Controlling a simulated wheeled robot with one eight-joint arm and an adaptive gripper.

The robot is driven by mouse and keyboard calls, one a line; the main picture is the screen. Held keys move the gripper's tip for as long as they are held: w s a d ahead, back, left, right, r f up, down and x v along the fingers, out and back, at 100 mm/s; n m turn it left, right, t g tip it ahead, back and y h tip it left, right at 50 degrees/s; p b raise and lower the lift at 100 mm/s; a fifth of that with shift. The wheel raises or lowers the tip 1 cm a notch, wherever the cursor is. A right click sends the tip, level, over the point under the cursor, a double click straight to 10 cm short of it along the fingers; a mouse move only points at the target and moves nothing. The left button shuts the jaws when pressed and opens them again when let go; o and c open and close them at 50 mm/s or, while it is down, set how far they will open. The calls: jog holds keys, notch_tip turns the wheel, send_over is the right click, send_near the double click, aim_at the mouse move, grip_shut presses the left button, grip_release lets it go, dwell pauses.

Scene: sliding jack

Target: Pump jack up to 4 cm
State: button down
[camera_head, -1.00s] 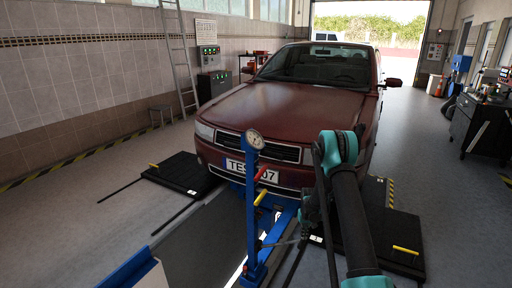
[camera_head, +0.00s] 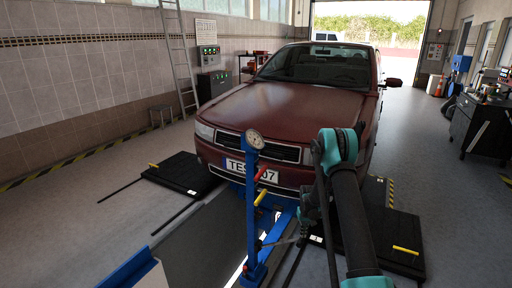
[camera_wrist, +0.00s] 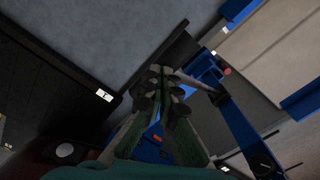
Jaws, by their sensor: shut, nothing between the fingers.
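The blue jack post (camera_head: 252,205) stands upright in front of the red car (camera_head: 285,115), with a round gauge (camera_head: 255,139) on top and a red handle (camera_head: 260,174) and yellow handle (camera_head: 260,197) on its side. A thin grey lever (camera_head: 279,243) runs from the low part of the post toward my gripper. In the wrist view my gripper (camera_wrist: 168,84) is shut, with nothing between its fingers. The lever (camera_wrist: 194,80) ends right beside the fingertips there; I cannot tell whether they touch. The blue post (camera_wrist: 240,130) shows on the right. My arm hides part of the jack in the head view.
A pit with pale edges (camera_head: 187,213) runs under the car. Black plates lie on the left (camera_head: 183,174) and on the right (camera_head: 398,240).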

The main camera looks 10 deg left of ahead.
jog(key=s+d+f, duration=0.1)
jog(key=d+f, duration=0.2)
jog(key=f, duration=0.4)
jog(key=shift+s+d, duration=0.25)
jog(key=shift+f, duration=0.15)
notch_tip(320, 180, down, 6)
jog(key=d+f, duration=0.1)
jog(key=d, duration=0.1)
jog(key=shift+w+a+r, duration=0.25)
jog(key=shift+a+r, duration=0.7)
jog(key=shift+r, duration=1.55)
jog(key=shift+w+a+r, duration=0.3)
jog(key=shift+a+r, duration=0.7)
jog(key=shift+r, duration=1.45)
jog(key=shift+w+a+r, duration=0.25)
jog(key=shift+a+r, duration=0.7)
jog(key=shift+r, duration=1.55)
jog(key=s+d+f, duration=0.1)
jog(key=d+f, duration=0.2)
jog(key=f, duration=0.4)
jog(key=shift+s+d+f, duration=0.3)
jog(key=shift+d+f, duration=0.05)
jog(key=shift+d, duration=0.05)
